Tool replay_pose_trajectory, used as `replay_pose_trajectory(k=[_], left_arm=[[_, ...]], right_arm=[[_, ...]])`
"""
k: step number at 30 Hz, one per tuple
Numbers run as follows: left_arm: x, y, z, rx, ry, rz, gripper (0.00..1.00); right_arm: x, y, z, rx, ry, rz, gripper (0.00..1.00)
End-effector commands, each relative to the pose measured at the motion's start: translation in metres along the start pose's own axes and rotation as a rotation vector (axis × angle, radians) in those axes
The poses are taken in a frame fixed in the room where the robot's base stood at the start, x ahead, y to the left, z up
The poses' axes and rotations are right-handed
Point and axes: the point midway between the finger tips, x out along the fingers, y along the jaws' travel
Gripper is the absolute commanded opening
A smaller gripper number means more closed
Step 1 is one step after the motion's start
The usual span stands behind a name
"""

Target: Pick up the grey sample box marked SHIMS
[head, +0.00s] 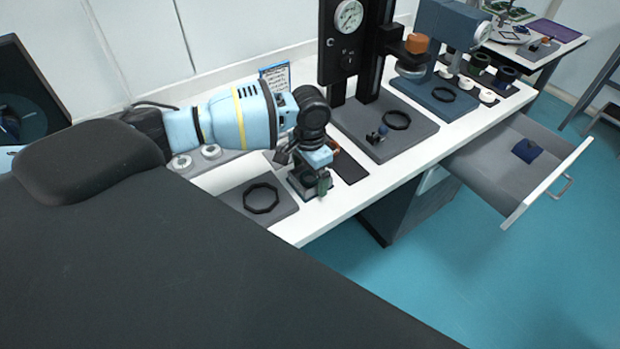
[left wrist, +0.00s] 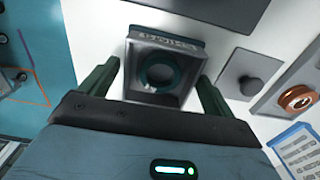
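A small grey open-topped box (left wrist: 165,42) with a dark teal ring inside lies in the middle of the left wrist view. It has a pale label strip along one edge, whose lettering I cannot read clearly. My left gripper (left wrist: 157,76) is open, with one dark green finger on each side of the box and visible gaps between. In the head view my left gripper (head: 311,183) points down at the white bench, its fingers at the box (head: 297,189), which is partly hidden by the gripper. My right gripper is not in view.
A grey plate with a black ring (head: 261,198) is left of the gripper. A press with a dial gauge (head: 348,16) stands behind right. An open drawer (head: 482,178) holding a blue item (head: 526,150) juts out at right. A blue-and-white card (head: 275,78) stands behind.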

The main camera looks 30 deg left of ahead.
Motion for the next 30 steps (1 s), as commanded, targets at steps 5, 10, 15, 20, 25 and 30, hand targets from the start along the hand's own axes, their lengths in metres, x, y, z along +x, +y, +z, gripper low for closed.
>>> replay_pose_trajectory(k=[5,10,15,20,25,30], left_arm=[[0.0,0.0,0.0,0.0,0.0,0.0,0.65],[0.0,0.0,0.0,0.0,0.0,0.0,0.43],[-0.001,0.0,-0.001,0.0,0.002,0.0,0.42],[-0.003,0.0,-0.001,0.0,0.002,0.0,0.42],[-0.013,0.0,-0.001,0.001,0.004,0.0,0.42],[-0.028,0.0,-0.001,0.0,0.003,0.0,0.42]], right_arm=[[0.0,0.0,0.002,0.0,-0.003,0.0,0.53],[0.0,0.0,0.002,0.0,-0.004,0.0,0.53],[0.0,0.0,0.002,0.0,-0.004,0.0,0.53],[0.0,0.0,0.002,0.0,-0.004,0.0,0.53],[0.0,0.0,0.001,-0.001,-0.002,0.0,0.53],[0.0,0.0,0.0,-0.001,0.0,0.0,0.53]])
